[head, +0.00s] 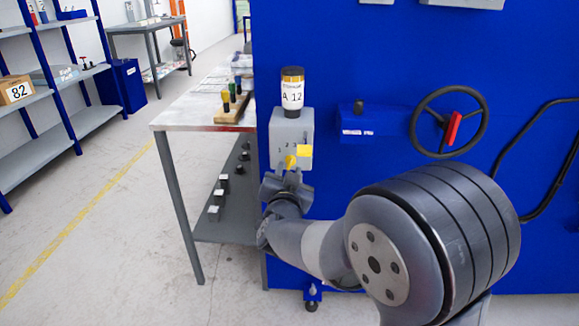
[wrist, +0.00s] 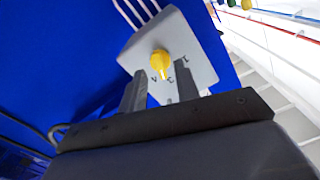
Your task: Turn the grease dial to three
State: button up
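The grease dial (head: 290,162) is a small yellow knob on the front of a grey box (head: 278,128) fixed to the blue machine. Small dark numerals are marked on the box around it. The dial (wrist: 161,64) also shows in the wrist view, its narrow end pointing toward my gripper; I cannot tell for sure which numeral it points at. My gripper (wrist: 160,80) is open. Its two dark fingers stand apart in front of the box, one on each side of the dial's narrow end. I see no clear contact. In the head view my gripper (head: 287,178) is just below the dial.
A jar labelled A 12 (head: 292,92) stands on the box. A black handwheel (head: 449,121) and a blue block (head: 358,127) are on the machine to the right. A workbench (head: 190,117) stands to the left, and the floor (head: 110,240) beyond it is clear.

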aim_at(290, 162)
jog(key=s, duration=0.8)
jog(key=shift+p, duration=0.45)
jog(key=shift+a, duration=0.1)
jog(key=w, duration=0.5)
jog(key=w+b, duration=0.1)
jog(key=w, duration=0.4)
jog(key=shift+w+d, duration=0.2)
jog(key=shift+w, duration=0.15)
